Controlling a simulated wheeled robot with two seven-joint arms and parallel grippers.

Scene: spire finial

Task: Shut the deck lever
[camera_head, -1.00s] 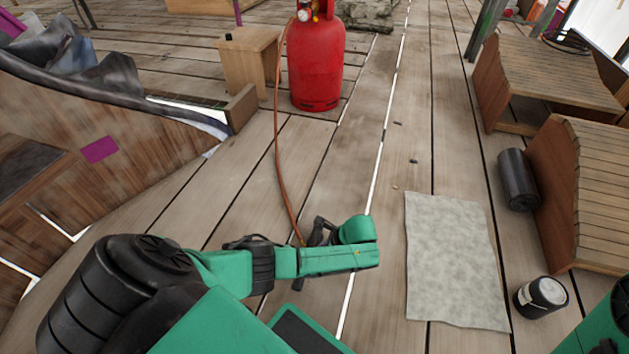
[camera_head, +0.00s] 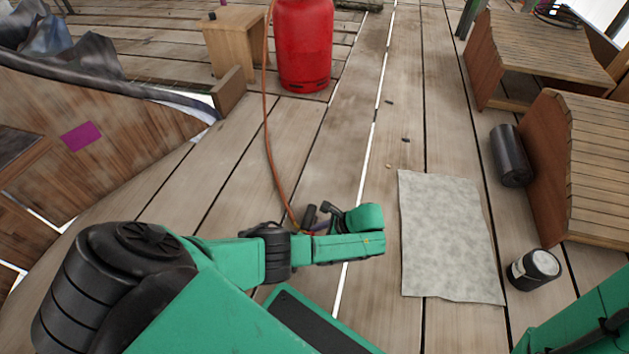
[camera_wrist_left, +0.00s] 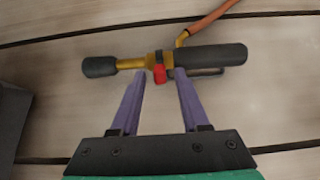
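A gas torch (camera_wrist_left: 215,58) with dark grips and a brass middle lies on the deck in the left wrist view. A small red lever (camera_wrist_left: 159,74) sits at its middle. My left gripper (camera_wrist_left: 160,76) is open, with a purple finger on either side of the red lever and a gap between them. I cannot tell how high the fingertips are above the deck. In the head view the torch (camera_head: 309,216) is mostly hidden behind my left wrist. My right arm shows at the lower right, but its gripper is out of view.
An orange hose (camera_head: 267,140) runs from the torch toward a red gas cylinder (camera_head: 305,45). A grey mat (camera_head: 450,235), a dark roll (camera_head: 511,155) and a black can (camera_head: 534,268) lie to the right, beside slatted wooden pieces (camera_head: 600,160). The planks between cylinder and mat are mostly clear.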

